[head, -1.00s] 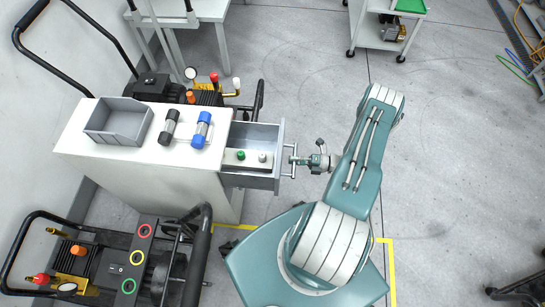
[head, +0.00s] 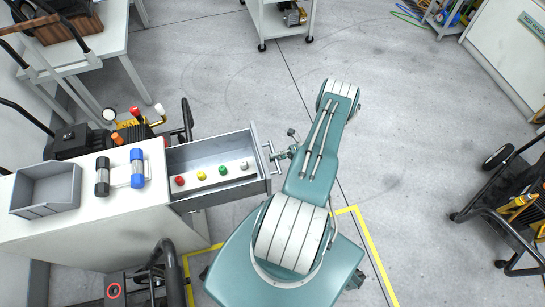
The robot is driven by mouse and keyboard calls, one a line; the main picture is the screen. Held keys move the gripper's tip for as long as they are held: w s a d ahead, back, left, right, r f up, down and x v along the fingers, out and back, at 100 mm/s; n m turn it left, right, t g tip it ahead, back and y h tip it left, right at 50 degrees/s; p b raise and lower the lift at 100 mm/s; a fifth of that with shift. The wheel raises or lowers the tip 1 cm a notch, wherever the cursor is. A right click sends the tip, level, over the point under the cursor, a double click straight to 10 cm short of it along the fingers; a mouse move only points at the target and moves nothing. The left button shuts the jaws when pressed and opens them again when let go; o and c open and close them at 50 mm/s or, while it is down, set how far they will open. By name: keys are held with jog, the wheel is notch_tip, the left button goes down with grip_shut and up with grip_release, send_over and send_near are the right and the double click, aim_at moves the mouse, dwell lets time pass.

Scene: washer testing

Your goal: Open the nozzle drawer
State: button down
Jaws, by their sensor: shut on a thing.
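The nozzle drawer (head: 208,150) is grey and slides out from the right side of the white cabinet (head: 95,228). It stands far out and shows a strip with red (head: 180,181), yellow (head: 201,175), green (head: 222,170) and white (head: 244,165) nozzles. My gripper (head: 276,156) is at the handle (head: 268,160) on the drawer's right front face and is shut on it. The fingertips are small in the view, and my arm covers part of the wrist.
Pressure washers stand behind and in front of the cabinet, and another (head: 515,215) is at the right.

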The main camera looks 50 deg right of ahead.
jog(key=shift+a+f, duration=0.1)
jog(key=shift+f, duration=0.1)
jog(key=c, duration=0.6)
grip_release()
jog(key=shift+r, duration=0.1)
jog(key=shift+d, duration=0.2)
jog(key=v, duration=1.2)
